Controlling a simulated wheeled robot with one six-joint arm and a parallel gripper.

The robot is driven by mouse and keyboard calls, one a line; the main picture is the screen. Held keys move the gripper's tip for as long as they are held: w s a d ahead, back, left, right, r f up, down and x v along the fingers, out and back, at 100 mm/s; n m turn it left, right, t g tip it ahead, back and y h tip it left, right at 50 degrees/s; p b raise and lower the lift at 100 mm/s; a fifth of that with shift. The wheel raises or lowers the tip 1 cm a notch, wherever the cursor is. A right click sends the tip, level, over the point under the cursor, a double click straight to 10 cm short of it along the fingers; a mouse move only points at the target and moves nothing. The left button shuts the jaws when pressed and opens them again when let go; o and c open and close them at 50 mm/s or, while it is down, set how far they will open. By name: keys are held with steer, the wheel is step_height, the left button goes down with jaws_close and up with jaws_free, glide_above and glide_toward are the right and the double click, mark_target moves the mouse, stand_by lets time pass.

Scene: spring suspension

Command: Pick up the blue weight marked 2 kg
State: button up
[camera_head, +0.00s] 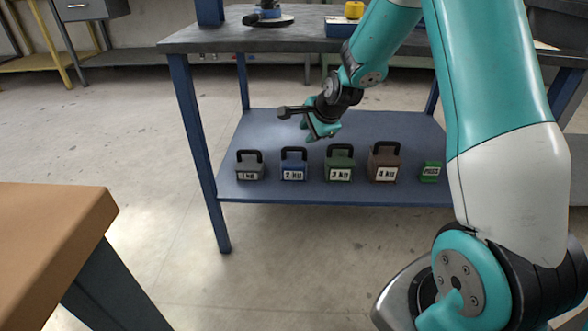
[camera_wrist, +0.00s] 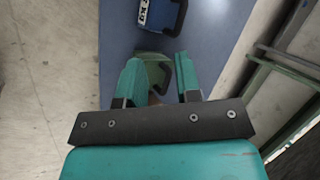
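The blue weight (camera_head: 293,165), labelled 2 KG and with a black handle, stands upright on the blue lower shelf (camera_head: 260,131) of the workbench, second from the left. It also shows at the top edge of the wrist view (camera_wrist: 160,14), cut off by the frame. My gripper (camera_head: 320,131) is above and behind the row of weights, slightly right of the blue one. In the wrist view its two teal fingers (camera_wrist: 160,80) are apart. A green weight shows partly behind and between them; I cannot tell its distance. Nothing is held.
A grey 1 kg weight (camera_head: 249,166) stands left of the blue one. A green 3 kg weight (camera_head: 339,163), a brown 4 kg weight (camera_head: 384,162) and a small green block (camera_head: 430,172) stand to its right. The bench top (camera_head: 230,36) overhangs the shelf. A brown table (camera_head: 50,235) is near left.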

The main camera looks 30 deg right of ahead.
steer(key=w+d+f+m+t, duration=0.1)
steer(key=w+d+f+m, duration=0.2)
steer(key=d+m, duration=0.15)
steer(key=b, duration=0.6)
glide_toward(296, 149)
steer(key=x, duration=0.5)
steer(key=shift+w+a, duration=0.15)
steer(key=shift+a, duration=0.15)
steer(key=shift+w+f, duration=0.3)
steer(key=shift+w, duration=0.05)
steer(key=b+x, duration=0.2)
steer(key=x, duration=0.1)
steer(key=b+x, duration=0.1)
steer(key=shift+d+f+b, duration=0.35)
steer(key=shift+w+f, duration=0.1)
steer(key=shift+w, duration=0.15)
jaws_close()
